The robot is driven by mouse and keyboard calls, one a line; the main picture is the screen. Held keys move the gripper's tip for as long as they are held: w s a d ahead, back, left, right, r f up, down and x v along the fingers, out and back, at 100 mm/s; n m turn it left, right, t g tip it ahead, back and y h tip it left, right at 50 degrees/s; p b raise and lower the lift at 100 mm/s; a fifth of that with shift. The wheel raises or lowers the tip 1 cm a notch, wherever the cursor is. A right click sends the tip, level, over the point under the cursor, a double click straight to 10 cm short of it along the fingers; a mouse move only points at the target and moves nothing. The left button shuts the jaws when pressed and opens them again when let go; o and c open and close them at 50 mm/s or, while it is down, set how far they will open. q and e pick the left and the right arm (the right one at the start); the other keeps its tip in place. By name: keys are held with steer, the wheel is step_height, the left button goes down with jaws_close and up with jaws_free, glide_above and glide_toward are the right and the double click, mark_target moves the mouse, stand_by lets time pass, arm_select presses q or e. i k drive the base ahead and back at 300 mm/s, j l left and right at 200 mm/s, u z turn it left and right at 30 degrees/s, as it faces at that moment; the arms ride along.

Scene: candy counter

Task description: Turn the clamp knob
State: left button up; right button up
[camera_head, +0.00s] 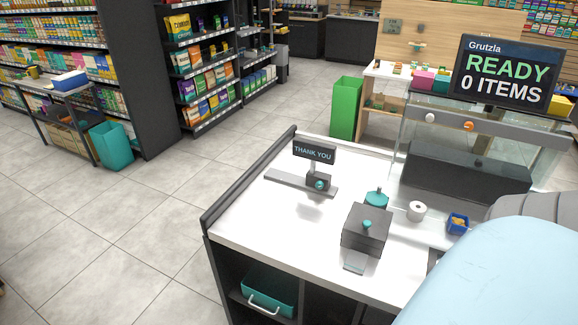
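A THANK YOU sign (314,153) stands upright on a small dark clamp block (326,178) on the white counter. The block sits on a flat grey bar (287,181). A round teal knob (319,185) is on the front face of the block, and it looks like the clamp knob. Nothing touches it. Neither of my grippers is in view. A large light-blue part of my arm fills the lower right corner, to the right of the knob and apart from it.
A dark box (361,239) with a teal knob on top stands right of the sign. Near it are a teal round item (376,197), a white roll (417,210) and a blue tray (458,222). The counter's left end (262,222) is clear. A READY display (506,73) stands behind.

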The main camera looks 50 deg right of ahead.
mark_target(319, 185)
steer(key=i+u, duration=0.4)
steer(key=i, duration=1.15)
steer(key=i+z, duration=0.3)
steer(key=i, duration=0.15)
steer(key=i+j+z, duration=0.1)
steer(key=i+z, duration=0.2)
steer(key=i, duration=0.15)
steer(key=i+j+z, duration=0.2)
steer(key=i+z, duration=0.3)
steer(key=z, duration=0.25)
steer(key=i+j+z, duration=0.1)
steer(key=z, duration=0.25)
steer(key=i+j+z, duration=0.15)
steer(key=z, duration=0.25)
steer(key=i+j+z, duration=0.15)
steer(key=z, duration=0.2)
steer(key=i+j+z, duration=0.15)
steer(key=z, duration=0.35)
steer(key=i+j+z, duration=0.1)
steer(key=z, duration=0.4)
steer(key=j+z, duration=0.3)
steer(key=z, duration=0.2)
steer(key=i+j+z, duration=0.1)
steer(key=j+z, duration=0.15)
steer(key=z, duration=0.15)
steer(key=j+z, duration=0.55)
steer(key=z, duration=0.2)
steer(key=j+z, duration=0.3)
steer(key=j, duration=0.2)
